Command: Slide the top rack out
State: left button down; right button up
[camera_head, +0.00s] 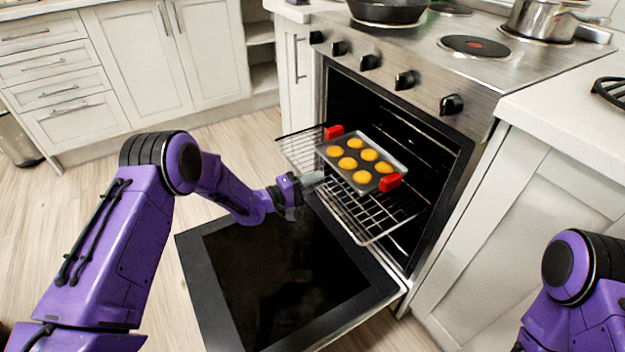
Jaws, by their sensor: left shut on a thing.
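The wire top rack (372,224) is partly out of the oven (445,160), its front edge over the open door. A grey tray (341,179) with red handles and several yellow round items lies on the rack. My left gripper (318,182) is at the rack's front edge, just in front of the tray, and is shut on the rack; its fingertips are small and partly hard to see. My right arm (575,300) shows at the lower right, with its gripper out of view.
The oven door (285,280) hangs open below the rack. A black pan (388,10) and a metal pot (540,20) stand on the stove above. White cabinets (575,215) flank the oven.

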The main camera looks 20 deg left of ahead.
pick_arm(q)
jog(key=c, duration=1.2)
grip_release()
jog(key=shift+o, duration=0.2)
jog(key=p+v, duration=0.1)
jog(key=v, duration=0.9)
jog(key=shift+s+a+p, duration=0.2)
jog(key=shift+p, duration=0.15)
